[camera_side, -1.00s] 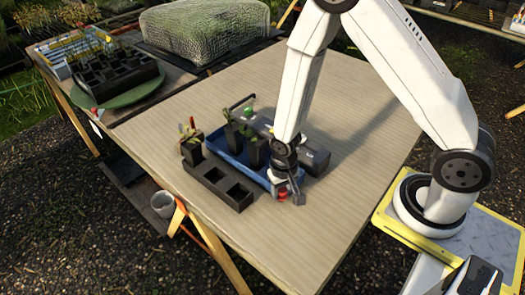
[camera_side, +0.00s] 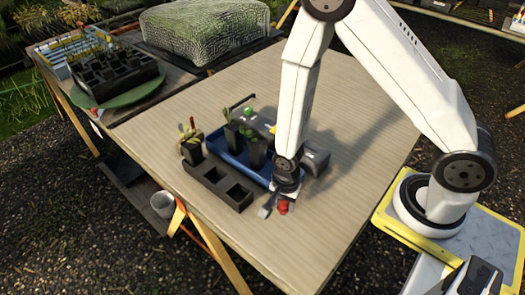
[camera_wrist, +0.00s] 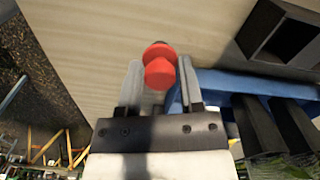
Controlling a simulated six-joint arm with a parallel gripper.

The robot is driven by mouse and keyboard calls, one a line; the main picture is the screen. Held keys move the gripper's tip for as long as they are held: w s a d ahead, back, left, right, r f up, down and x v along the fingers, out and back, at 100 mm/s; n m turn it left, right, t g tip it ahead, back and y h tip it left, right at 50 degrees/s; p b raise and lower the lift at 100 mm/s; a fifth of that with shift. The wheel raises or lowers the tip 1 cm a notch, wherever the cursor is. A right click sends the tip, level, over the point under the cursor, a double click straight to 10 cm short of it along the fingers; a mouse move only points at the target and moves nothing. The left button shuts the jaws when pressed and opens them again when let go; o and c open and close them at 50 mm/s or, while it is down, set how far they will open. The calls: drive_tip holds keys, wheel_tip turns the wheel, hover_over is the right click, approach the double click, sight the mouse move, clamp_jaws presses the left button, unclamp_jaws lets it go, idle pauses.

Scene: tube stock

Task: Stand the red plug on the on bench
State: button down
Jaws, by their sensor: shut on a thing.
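The red plug (camera_side: 283,207) is by the near right end of the blue tray, low over the bench (camera_side: 330,215). I cannot tell whether it touches the wood. In the wrist view the red plug (camera_wrist: 160,70) shows two rounded red parts between the fingertips. My gripper (camera_wrist: 158,84) is shut on it, with one finger on each side. In the side view my gripper (camera_side: 274,206) points down beside the tray, and its fingers partly hide the plug.
A black block with square pockets (camera_side: 214,192) stands left of the blue tray (camera_side: 215,141), which holds dark pots with seedlings (camera_side: 234,133). A grey case (camera_side: 316,159) lies behind my gripper. The bench is clear to the front and right.

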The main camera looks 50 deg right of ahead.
sight(283, 214)
drive_tip(key=shift+f, duration=0.3)
idle(0.4)
drive_tip(key=shift+f, duration=2.25)
drive_tip(key=shift+f, duration=0.4)
drive_tip(key=shift+c, duration=0.8)
unclamp_jaws()
drive_tip(key=shift+r, duration=0.15)
drive_tip(key=shift+r, duration=3.75)
